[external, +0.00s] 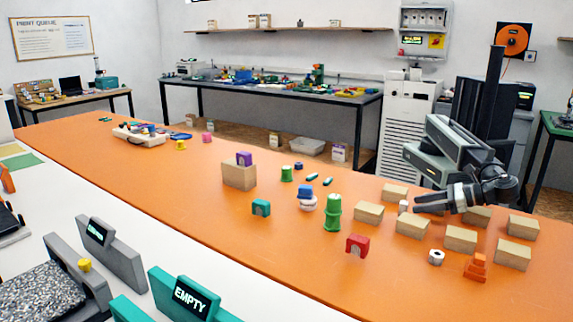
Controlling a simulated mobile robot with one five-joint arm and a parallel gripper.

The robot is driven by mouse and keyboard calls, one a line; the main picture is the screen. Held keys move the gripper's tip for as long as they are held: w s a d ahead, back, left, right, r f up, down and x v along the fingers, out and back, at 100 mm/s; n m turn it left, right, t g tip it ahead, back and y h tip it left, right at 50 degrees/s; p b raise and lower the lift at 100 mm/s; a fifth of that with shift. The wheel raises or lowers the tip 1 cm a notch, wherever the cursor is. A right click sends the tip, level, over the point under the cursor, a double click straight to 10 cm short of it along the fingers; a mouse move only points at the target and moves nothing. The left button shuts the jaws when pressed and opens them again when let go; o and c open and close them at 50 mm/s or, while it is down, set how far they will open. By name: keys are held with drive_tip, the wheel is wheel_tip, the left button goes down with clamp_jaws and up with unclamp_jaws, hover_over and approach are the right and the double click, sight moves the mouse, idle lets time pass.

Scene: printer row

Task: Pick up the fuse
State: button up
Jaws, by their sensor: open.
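My gripper (421,203) is open at the right part of the orange table, pointing left above the wooden blocks. No object shows between its fingers. A small white upright piece (403,207) stands just left of the fingertips, among the blocks; it may be the fuse, but it is too small to tell. A short white cylinder with a dark centre (436,257) lies nearer the front, apart from the gripper. Two small teal-and-dark rods (312,177) lie farther left; I cannot tell whether either is a fuse.
Several wooden blocks (461,238) surround the area below my gripper. A red piece (357,245), an orange stepped piece (476,267) and a green stacked piece (332,213) stand nearby. The orange table (200,195) is mostly clear at left-centre.

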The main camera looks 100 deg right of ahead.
sight(403, 205)
drive_tip(key=shift+w+d+f, duration=0.25)
drive_tip(key=shift+w+d, duration=0.1)
drive_tip(key=shift+w, duration=0.1)
drive_tip(key=b+x, duration=0.1)
drive_tip(key=x, duration=0.4)
drive_tip(key=shift+w+d+r+b, duration=0.1)
drive_tip(key=shift+d+b, duration=0.1)
drive_tip(key=shift+b, duration=0.15)
drive_tip(key=shift+r, duration=0.1)
clamp_jaws()
